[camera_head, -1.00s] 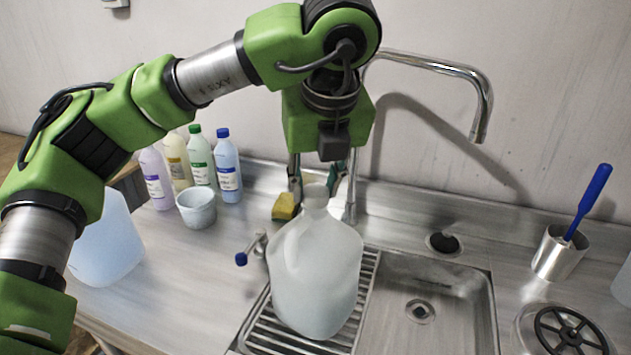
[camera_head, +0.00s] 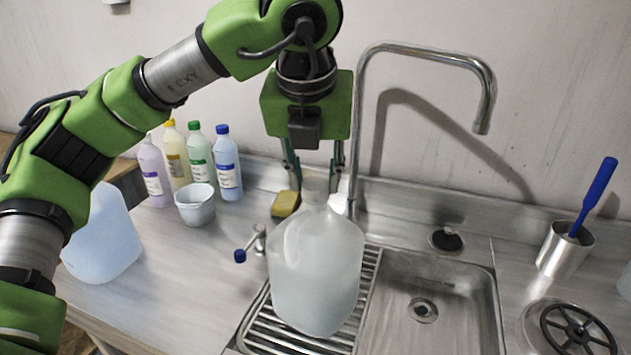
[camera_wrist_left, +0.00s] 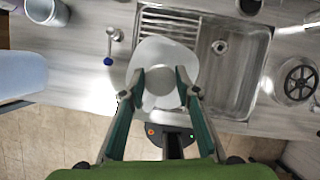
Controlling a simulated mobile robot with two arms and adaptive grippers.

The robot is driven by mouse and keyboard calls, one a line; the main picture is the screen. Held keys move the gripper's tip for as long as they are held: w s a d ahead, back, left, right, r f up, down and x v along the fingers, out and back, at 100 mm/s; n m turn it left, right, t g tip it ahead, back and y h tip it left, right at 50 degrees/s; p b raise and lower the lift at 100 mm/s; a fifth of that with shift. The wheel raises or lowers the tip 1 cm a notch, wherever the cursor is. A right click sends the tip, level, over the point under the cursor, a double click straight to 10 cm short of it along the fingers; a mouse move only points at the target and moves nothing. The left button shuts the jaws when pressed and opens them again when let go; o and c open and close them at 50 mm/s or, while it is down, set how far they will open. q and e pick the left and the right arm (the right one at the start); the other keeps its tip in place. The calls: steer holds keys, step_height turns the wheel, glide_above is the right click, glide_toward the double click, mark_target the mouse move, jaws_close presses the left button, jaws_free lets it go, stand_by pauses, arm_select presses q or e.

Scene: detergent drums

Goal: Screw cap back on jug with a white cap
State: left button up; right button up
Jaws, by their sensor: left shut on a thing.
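A large translucent white jug (camera_head: 315,275) stands upright on the ribbed drainboard left of the sink bowl. It also shows from above in the wrist view (camera_wrist_left: 164,51). My left gripper (camera_head: 314,186) points down at the jug's top from behind, one finger on each side. In the wrist view its fingertips (camera_wrist_left: 164,84) are shut on the round whitish cap (camera_wrist_left: 162,82) over the jug's neck. Whether the cap's thread is engaged on the neck cannot be told. My right gripper is not in view.
A tall chrome faucet (camera_head: 357,130) stands close right of my left gripper. A yellow sponge (camera_head: 285,204), a small blue-capped tap (camera_head: 250,245), a white cup (camera_head: 195,205) and several bottles (camera_head: 227,165) are to the left. The sink bowl (camera_head: 440,310) is empty.

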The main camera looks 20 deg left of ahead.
arm_select(q)
steer(key=shift+f+m+h, duration=0.15)
steer(key=shift+m+h, duration=0.15)
steer(key=shift+m, duration=0.5)
steer(key=shift+m+h, duration=0.4)
steer(key=shift+m, duration=0.4)
steer(key=m+h, duration=0.1)
steer(key=m, duration=0.3)
steer(key=shift+a+g, duration=0.1)
steer(key=shift+g, duration=0.2)
steer(key=shift+m+h, duration=0.3)
steer(key=m+g+h+p, duration=0.1)
steer(key=m, duration=0.3)
steer(key=shift+p, duration=0.3)
steer(key=shift+f+m+g, duration=0.1)
steer(key=shift+m+g, duration=0.2)
steer(key=shift+m, duration=0.4)
